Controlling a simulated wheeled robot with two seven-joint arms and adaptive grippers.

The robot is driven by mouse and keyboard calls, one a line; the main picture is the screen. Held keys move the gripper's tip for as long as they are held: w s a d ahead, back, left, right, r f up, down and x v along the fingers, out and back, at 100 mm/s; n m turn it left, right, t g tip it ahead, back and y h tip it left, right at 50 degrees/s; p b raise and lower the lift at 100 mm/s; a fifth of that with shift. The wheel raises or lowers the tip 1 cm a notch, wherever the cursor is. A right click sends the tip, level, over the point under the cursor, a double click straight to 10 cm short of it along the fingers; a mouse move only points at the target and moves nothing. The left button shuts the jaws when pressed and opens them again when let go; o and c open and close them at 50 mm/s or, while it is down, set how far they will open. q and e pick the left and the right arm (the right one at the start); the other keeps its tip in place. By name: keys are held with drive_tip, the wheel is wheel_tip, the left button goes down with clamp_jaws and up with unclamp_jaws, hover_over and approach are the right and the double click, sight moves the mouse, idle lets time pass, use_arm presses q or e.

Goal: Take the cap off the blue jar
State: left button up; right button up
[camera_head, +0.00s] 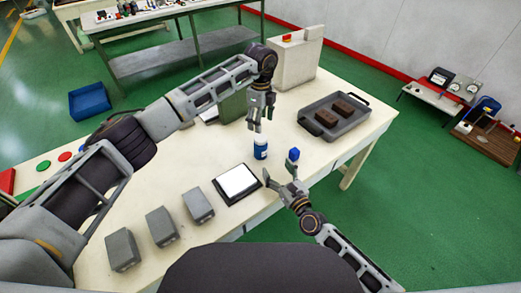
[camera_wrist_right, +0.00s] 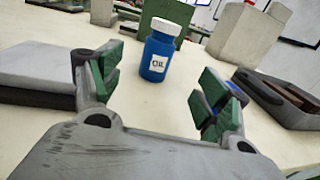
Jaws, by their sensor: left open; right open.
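The blue jar (camera_head: 260,149) stands upright on the pale table, with its white cap (camera_head: 260,139) on. In the right wrist view the jar (camera_wrist_right: 155,62) has a white label, and its cap (camera_wrist_right: 167,27) sits on top. My left gripper (camera_head: 259,127) points down, open, just above the jar, apart from the cap as far as I can tell. My right gripper (camera_head: 279,165) is open at the jar's near side, its green-padded fingers spread and the jar beyond their tips. A blue piece (camera_head: 293,154) shows at its right finger; I cannot tell whether it belongs to it.
A black-framed white plate (camera_head: 238,181) lies left of my right gripper, with three grey blocks (camera_head: 161,226) farther left. A grey tray (camera_head: 357,119) with two brown blocks lies to the right. A green box (camera_head: 233,106) and a pale box (camera_head: 293,65) stand behind.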

sight(264, 150)
drive_tip(key=shift+x, duration=6.6)
drive_tip(key=shift+w, duration=0.1)
